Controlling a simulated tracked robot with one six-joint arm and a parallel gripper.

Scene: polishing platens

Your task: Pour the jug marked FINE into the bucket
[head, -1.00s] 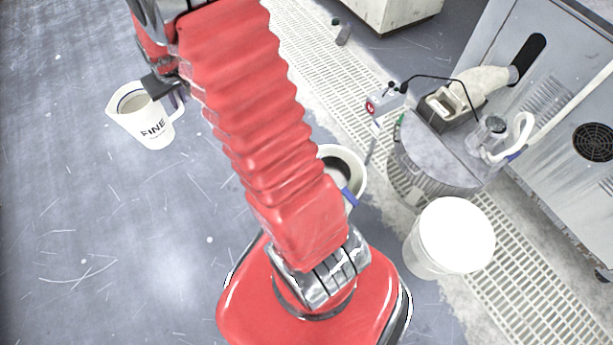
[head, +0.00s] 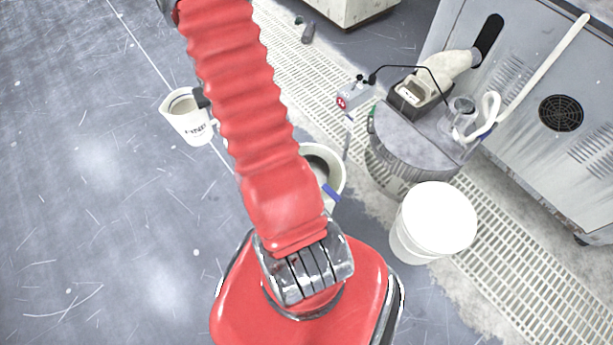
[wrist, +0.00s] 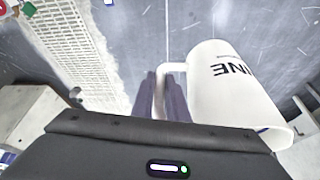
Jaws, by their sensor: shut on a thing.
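The white jug (head: 186,122) marked FINE, with a blue line at its rim, is at the left in the head view. In the wrist view the jug (wrist: 228,85) is on the right, its lettering upside down. My gripper (wrist: 167,98) is shut on its handle; in the head view it is mostly hidden by my red arm. The jug looks near upright; its height above the floor is unclear. A white bucket (head: 432,222) stands at the right; I cannot tell whether its pale top is a lid. A second open white vessel (head: 334,172) with a blue part is half hidden behind my arm.
A round grey platen machine (head: 410,150) with a beaker (head: 458,112) on top stands beyond the buckets. A grey cabinet (head: 530,90) fills the upper right. Pale floor grating (head: 520,275) runs diagonally. The grey floor at left is open.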

